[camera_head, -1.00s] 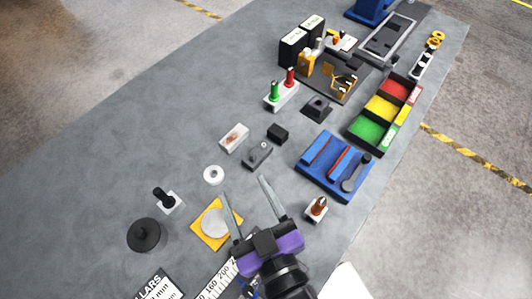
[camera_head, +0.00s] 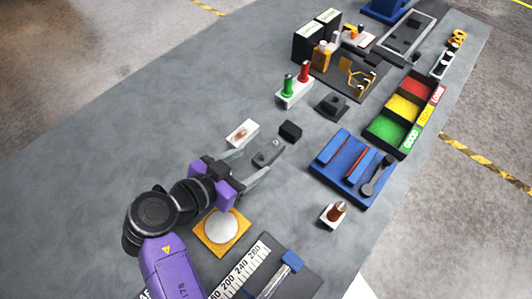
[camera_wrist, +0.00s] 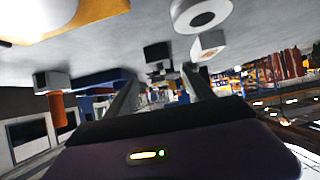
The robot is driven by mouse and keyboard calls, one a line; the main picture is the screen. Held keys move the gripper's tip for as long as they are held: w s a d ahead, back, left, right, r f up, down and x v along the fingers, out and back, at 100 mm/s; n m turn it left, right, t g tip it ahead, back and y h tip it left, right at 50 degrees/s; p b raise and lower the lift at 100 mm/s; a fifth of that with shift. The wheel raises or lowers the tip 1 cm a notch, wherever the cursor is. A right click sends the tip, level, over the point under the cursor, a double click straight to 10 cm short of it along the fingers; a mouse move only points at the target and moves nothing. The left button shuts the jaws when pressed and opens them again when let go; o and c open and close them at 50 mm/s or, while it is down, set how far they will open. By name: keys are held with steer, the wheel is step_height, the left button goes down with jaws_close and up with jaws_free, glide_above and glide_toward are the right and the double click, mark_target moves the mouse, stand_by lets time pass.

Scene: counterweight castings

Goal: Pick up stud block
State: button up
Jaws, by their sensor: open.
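A dark grey block with a small round stud on top (camera_head: 267,153), which I take for the stud block, lies on the grey bench. In the wrist view, which is upside down, its dark end (camera_wrist: 157,51) shows ahead of the fingers. My gripper (camera_head: 260,160) is open, with its two long grey fingers reaching low toward the block from the lower left. The fingertips are close to the block's sides; I cannot tell whether they touch it. In the wrist view, nothing is seen held between the fingers (camera_wrist: 160,88).
A white block with a brown mark (camera_head: 242,133) lies close to the upper finger. A small black block (camera_head: 290,131) lies just beyond. A blue fixture (camera_head: 348,168) and a white block with a copper-coloured cone (camera_head: 335,214) stand right. A yellow plate (camera_head: 240,220) lies below my gripper.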

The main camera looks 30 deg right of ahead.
mark_target(262, 155)
steer(key=p+x, duration=0.2)
steer(key=x, duration=0.4)
steer(key=shift+w+d+f, duration=0.2)
steer(key=shift+d+f, duration=0.2)
steer(key=shift+f, duration=0.05)
jaws_close()
steer(key=shift+r, duration=0.1)
stand_by(0.9)
